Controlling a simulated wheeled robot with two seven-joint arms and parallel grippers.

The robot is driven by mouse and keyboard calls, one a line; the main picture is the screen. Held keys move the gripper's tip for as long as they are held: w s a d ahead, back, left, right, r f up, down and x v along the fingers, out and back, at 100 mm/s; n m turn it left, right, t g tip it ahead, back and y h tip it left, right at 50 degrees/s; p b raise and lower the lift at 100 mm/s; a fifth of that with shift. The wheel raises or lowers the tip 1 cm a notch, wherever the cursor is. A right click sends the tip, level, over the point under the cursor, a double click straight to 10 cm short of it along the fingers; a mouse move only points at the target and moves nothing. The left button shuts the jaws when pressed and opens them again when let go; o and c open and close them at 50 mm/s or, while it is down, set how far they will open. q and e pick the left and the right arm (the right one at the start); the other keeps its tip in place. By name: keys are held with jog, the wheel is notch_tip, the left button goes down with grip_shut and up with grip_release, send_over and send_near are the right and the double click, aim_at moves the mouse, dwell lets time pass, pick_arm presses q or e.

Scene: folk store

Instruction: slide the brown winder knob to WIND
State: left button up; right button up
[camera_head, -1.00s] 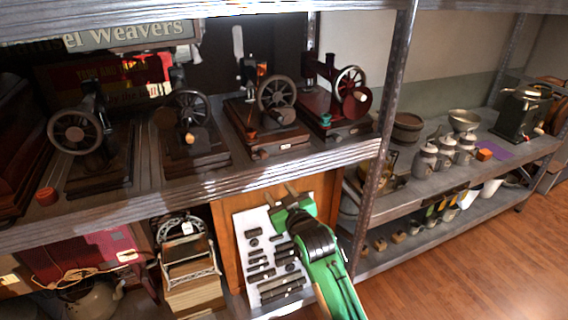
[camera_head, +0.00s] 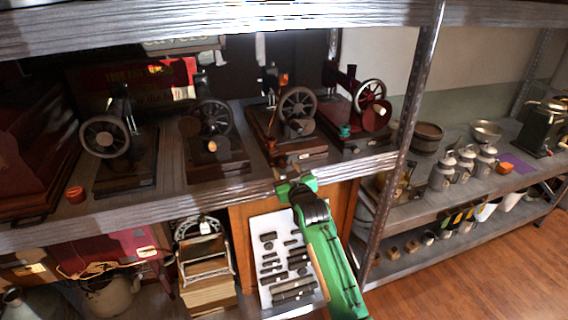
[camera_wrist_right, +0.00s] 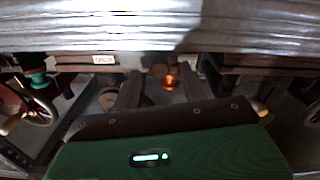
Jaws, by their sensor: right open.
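Several old hand-crank machines with spoked wheels stand on the upper shelf. The dark machine (camera_head: 297,104) on a wooden base (camera_head: 300,153) is nearest my right gripper. A small orange-brown piece (camera_head: 270,143) sits at its base; I cannot tell whether this is the winder knob, and no WIND marking is legible. My right gripper (camera_head: 288,167) is open at the shelf's front edge, just in front of that base. In the right wrist view its two fingers (camera_wrist_right: 170,78) are apart, with a small glowing orange piece (camera_wrist_right: 170,82) visible between them. My left gripper is out of view.
The metal shelf edge (camera_head: 130,217) runs just below the machines. A steel post (camera_head: 405,130) stands right of my right arm. A red machine (camera_head: 369,100) with a teal piece (camera_head: 345,130) is close by on the right. A white tool board (camera_head: 281,262) hangs below.

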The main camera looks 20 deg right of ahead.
jog(key=shift+w, duration=0.95)
jog(key=shift+c, duration=0.2)
grip_shut()
jog(key=shift+w+d, duration=0.1)
jog(key=shift+d, duration=1.75)
